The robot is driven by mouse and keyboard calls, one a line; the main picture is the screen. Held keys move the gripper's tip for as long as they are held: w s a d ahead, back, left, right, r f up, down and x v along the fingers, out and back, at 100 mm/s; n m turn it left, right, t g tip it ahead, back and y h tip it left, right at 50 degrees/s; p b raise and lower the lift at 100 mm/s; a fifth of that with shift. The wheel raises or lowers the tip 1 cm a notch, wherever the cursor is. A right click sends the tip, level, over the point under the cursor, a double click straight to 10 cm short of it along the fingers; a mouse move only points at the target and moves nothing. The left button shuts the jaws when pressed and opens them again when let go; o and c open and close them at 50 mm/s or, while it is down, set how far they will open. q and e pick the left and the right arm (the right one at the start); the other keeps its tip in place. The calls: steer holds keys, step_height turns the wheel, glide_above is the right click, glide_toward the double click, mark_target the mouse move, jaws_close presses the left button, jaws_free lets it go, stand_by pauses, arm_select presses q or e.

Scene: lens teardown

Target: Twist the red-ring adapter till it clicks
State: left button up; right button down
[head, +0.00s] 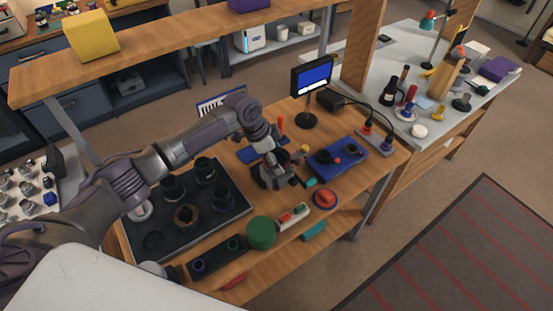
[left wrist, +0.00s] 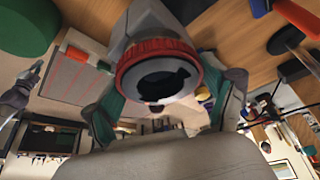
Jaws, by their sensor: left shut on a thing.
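The red-ring adapter (left wrist: 158,60) fills the upper middle of the left wrist view. It is a pale grey body with a red ribbed ring around a dark, notched opening that faces the camera. My left gripper (left wrist: 163,98) has one green-padded finger on each side of it and is shut on it. In the head view my left gripper (head: 276,175) is over the right part of the wooden bench, between the black tray and the blue mat. The adapter is mostly hidden by the gripper there. My right gripper is in neither view.
A black tray (head: 178,246) with several dark lens parts lies left on the bench. A blue mat (head: 337,160) with small parts lies right. A small monitor (head: 312,76) stands behind. A green cylinder (head: 261,232) and a red button (head: 325,198) stand near the front edge.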

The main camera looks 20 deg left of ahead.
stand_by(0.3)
arm_select(q)
steer(key=shift+f+m+g+b, duration=0.1)
steer(key=shift+m+g+b, duration=0.2)
steer(key=shift+m+b, duration=0.45)
steer(key=shift+m, duration=0.55)
